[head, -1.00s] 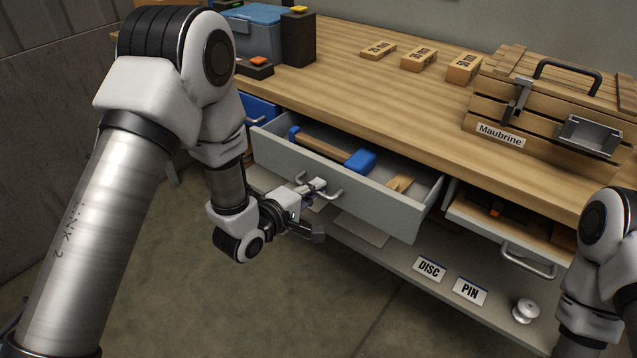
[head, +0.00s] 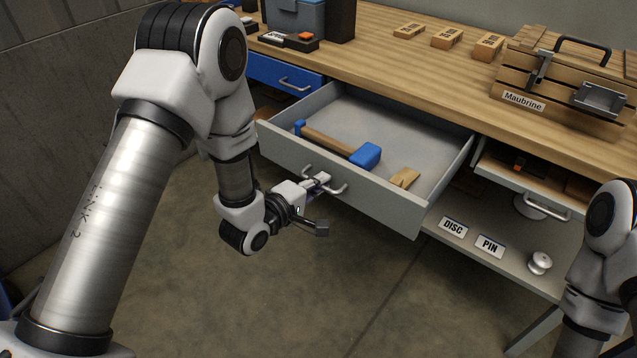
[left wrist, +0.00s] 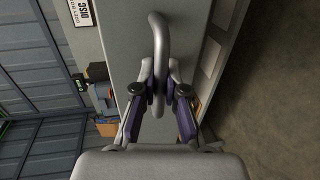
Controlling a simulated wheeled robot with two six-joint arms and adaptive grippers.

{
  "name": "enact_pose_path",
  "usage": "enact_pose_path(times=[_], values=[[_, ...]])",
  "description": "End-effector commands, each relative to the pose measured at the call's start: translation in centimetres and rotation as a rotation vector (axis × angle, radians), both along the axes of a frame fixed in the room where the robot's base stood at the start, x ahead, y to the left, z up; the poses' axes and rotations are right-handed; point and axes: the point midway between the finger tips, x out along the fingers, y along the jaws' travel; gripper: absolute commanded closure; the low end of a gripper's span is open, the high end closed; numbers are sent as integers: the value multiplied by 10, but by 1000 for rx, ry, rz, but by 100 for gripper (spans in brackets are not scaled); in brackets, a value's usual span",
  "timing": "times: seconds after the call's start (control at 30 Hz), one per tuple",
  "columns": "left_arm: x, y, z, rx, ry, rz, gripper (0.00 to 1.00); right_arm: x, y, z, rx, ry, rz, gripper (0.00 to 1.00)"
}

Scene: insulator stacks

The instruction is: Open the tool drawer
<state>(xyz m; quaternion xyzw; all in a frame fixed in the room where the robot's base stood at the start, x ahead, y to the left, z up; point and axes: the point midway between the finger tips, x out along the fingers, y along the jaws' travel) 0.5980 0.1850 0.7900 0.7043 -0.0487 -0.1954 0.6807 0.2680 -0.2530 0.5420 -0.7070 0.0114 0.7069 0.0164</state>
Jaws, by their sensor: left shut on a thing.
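The grey tool drawer (head: 345,193) is pulled well out of the workbench in the head view. Inside lie a mallet with a blue head (head: 365,156) and a wooden handle, and a small tan wooden piece (head: 405,178). My left gripper (head: 322,183) is at the bar handle (head: 340,190) on the drawer's front. In the left wrist view the fingers (left wrist: 160,88) are closed on the handle (left wrist: 158,40) from both sides. My right arm shows at the right edge; its gripper is out of the picture.
A blue drawer (head: 283,77) is left of it, and another drawer (head: 530,190) stands partly open to the right. A wooden crate marked Maubrine (head: 525,102) and several small boxes stand on the benchtop (head: 400,70). A lower shelf bears DISC (head: 453,227) and PIN (head: 489,246) labels. The floor in front is clear.

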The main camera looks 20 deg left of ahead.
Motion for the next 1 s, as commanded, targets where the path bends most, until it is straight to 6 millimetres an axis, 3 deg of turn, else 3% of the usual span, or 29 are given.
enact_pose_path(times=[0.27, 0.3, 0.33, 0.37, 0.73, 1.0], values=[[1, 0, 1, 0, -2, 1, 100, 0, 0, 0, 0, 0, 0, 60], [1, 0, 1, 0, -2, 1, 75, 0, 0, 0, 0, 0, 0, 60], [0, 0, 1, 0, -2, 1, 65, 0, 0, 0, 0, 0, 0, 60], [0, 0, 1, 0, -2, 1, 63, 0, 0, 0, 0, 0, 0, 60], [-7, 3, 2, -2, 1, 1, 63, 0, 0, 0, 0, 0, 0, 60], [-54, 21, 12, -4, 1, 4, 63, 0, 0, 0, 0, 0, 0, 60]])
